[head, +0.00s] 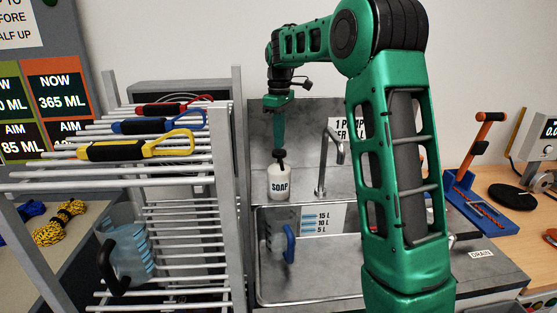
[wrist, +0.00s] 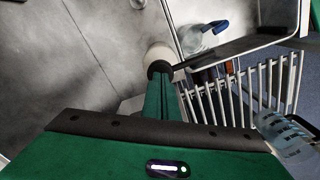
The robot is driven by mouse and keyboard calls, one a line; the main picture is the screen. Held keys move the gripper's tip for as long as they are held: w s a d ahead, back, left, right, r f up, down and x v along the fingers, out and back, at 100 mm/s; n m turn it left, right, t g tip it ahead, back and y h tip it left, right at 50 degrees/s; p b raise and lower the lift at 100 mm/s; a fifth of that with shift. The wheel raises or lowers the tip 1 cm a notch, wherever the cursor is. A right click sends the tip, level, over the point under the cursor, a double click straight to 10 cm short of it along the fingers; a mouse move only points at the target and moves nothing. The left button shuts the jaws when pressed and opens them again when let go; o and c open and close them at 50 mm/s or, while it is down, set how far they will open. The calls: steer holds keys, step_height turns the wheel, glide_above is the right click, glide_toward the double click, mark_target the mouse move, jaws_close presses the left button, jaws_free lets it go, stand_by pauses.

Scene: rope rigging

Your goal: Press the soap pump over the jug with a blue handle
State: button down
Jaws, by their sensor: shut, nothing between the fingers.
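The white soap bottle (head: 279,184), labelled SOAP, stands upright on the ledge behind the sink. Its dark pump head (head: 280,157) is at the top. My gripper (head: 279,148) is shut and empty, pointing down directly above the pump. Its fingertips are at or just above the pump head; I cannot tell whether they touch. In the wrist view my gripper (wrist: 161,82) covers part of the pump, with the bottle (wrist: 159,53) behind it. The clear jug (head: 277,236) with a blue handle (head: 290,243) is in the sink below the bottle; it also shows in the wrist view (wrist: 194,42).
A metal rack (head: 240,190) stands left of the sink, holding colored-handled tools and a black-handled jug (head: 130,254). A faucet (head: 322,170) rises right of the bottle. A blue and orange device (head: 474,190) sits on the right-hand worktop.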

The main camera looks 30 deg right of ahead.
steer(key=shift+r, duration=3)
steer(key=shift+f, duration=0.1)
